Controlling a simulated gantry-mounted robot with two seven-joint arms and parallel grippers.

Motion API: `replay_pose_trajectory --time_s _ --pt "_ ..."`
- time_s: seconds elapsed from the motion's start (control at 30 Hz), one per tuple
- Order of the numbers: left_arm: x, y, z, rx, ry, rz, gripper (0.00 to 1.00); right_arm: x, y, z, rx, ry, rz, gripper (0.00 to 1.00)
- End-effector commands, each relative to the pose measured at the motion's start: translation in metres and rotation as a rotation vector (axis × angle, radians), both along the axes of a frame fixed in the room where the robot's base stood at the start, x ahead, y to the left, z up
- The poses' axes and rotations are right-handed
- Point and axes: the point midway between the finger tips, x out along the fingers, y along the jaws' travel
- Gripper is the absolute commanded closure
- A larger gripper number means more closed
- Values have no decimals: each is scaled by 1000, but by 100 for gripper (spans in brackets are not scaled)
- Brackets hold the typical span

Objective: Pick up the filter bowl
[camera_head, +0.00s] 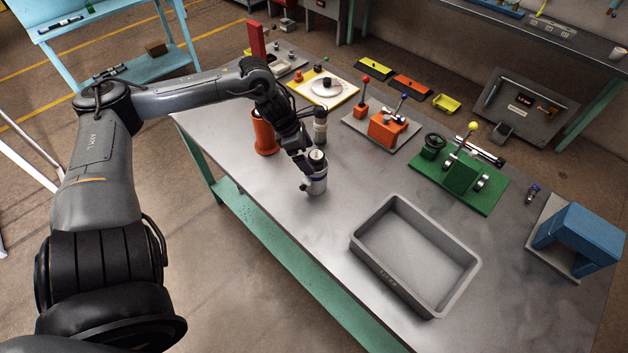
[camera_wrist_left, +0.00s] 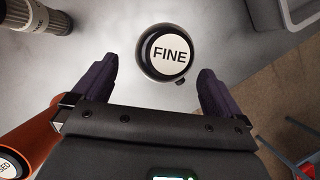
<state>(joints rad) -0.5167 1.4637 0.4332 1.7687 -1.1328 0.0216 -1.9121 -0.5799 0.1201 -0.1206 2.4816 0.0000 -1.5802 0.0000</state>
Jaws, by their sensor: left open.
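A filter bowl with a round white label reading FINE (camera_wrist_left: 166,54) stands upright on the grey bench. My right gripper is not in view.
A second dark-and-pale cylinder (camera_head: 320,128) and an orange container (camera_head: 264,136) stand close behind the bowl. An empty grey tray (camera_head: 440,304) lies to the right. A green fixture (camera_head: 462,178) and an orange valve block (camera_head: 388,130) are farther back. Bench between bowl and tray is clear.

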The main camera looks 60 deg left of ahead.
Motion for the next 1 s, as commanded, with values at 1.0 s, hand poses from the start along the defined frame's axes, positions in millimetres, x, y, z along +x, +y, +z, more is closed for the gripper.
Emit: replay_pose_trajectory --time_s 1.0 --pt "16 -14 -46 0 0 0 26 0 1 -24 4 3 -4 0"
